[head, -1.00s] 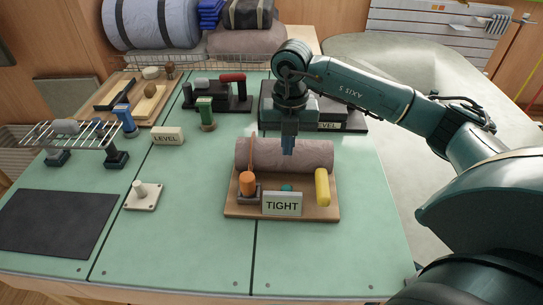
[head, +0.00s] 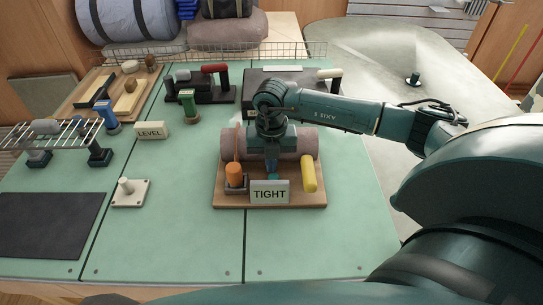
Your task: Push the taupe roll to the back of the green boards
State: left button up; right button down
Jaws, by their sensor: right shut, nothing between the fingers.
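The taupe roll (head: 307,142) lies crosswise on a wooden board (head: 290,199) on the green boards (head: 160,225). My right gripper (head: 271,168) points down in front of the roll's middle, hiding that part. It is shut with nothing in it. Its tips end close behind the TIGHT sign (head: 269,191), near a small teal piece; whether they touch the roll or the board I cannot tell. An orange piece (head: 235,174) stands at left and a yellow cylinder (head: 308,174) leans at right on the same board. My left gripper is not in view.
Behind the roll are a black case (head: 262,85) and a dark holder with a red handle (head: 215,69). A green stamp-like tool (head: 188,104) and a LEVEL sign (head: 151,131) stand to the left. A wire rail (head: 215,52) runs along the back edge.

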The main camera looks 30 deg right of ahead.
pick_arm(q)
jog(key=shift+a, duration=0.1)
